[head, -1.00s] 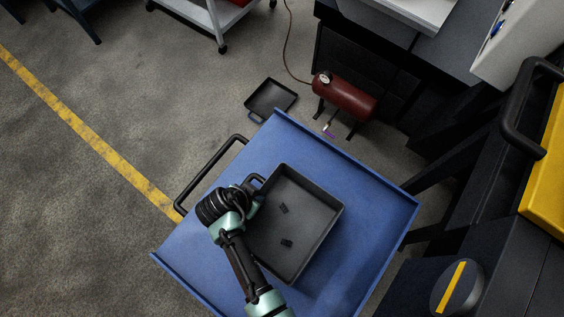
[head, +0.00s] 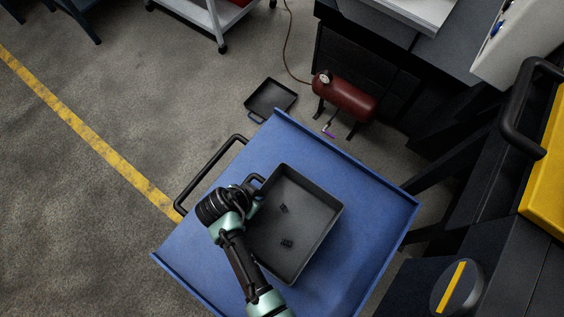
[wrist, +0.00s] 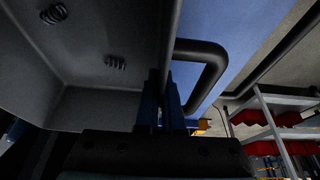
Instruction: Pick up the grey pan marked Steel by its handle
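A dark grey, square-walled pan (head: 305,222) sits on the blue cart top, with its looped black handle (head: 256,181) at its upper left. No Steel mark is legible on it. Small dark curled chips (head: 286,243) lie inside. In the wrist view the two blue fingers stand close together at the pan's rim, beside the handle (wrist: 212,65). They overlap the near end of the handle; I cannot tell whether they grip anything.
The blue cart top (head: 340,170) has a raised edge and a black push handle (head: 206,172). Another dark pan (head: 270,97) lies beyond the cart near a red tank (head: 345,95). Dark machinery and a yellow panel (head: 546,170) stand at the right. The cart top is bare behind the pan.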

